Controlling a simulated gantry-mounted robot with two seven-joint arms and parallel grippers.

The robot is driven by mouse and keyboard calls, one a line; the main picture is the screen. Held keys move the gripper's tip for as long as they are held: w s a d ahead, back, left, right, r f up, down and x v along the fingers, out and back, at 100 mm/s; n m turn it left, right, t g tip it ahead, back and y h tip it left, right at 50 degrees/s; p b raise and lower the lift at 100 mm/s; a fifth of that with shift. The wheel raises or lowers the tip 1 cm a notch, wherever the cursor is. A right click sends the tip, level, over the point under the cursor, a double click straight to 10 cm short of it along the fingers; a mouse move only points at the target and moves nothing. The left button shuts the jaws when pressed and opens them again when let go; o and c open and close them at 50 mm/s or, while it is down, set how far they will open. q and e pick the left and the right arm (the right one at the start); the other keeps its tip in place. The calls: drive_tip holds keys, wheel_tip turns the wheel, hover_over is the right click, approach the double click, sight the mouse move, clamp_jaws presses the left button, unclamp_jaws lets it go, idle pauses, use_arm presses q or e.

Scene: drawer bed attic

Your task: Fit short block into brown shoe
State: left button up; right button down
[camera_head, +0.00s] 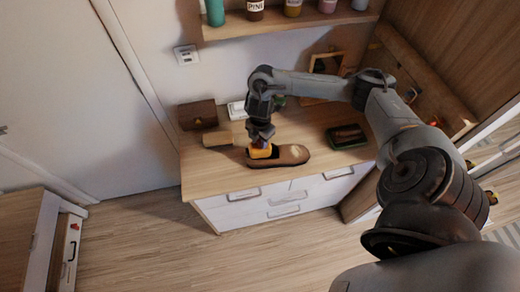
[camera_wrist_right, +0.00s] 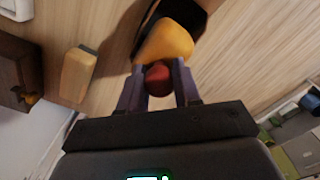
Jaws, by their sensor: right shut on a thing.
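The brown shoe (camera_head: 292,155) lies on the wooden top of the drawer unit, near its front edge. My right gripper (camera_head: 261,137) is over the left end of the shoe, pointing down. It is shut on the red knob (camera_wrist_right: 158,80) of a yellow-orange block, which I take for the short block (camera_head: 261,151). The block (camera_wrist_right: 165,42) is at the shoe's dark opening (camera_wrist_right: 187,14); its lower part is hidden, so I cannot tell how deep it sits. A longer tan block (camera_head: 217,138) lies left of the shoe. My left gripper is not in view.
A dark brown box (camera_head: 197,115) stands at the back left of the top. A dark green tray (camera_head: 346,144) holding brown things is to the right. A shelf (camera_head: 280,24) with jars hangs above. White drawers (camera_head: 283,198) are below.

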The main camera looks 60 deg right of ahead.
drive_tip(key=shift+f, duration=2.15)
drive_tip(key=shift+b, duration=0.3)
drive_tip(key=c, duration=0.8)
unclamp_jaws()
drive_tip(key=shift+f, duration=0.15)
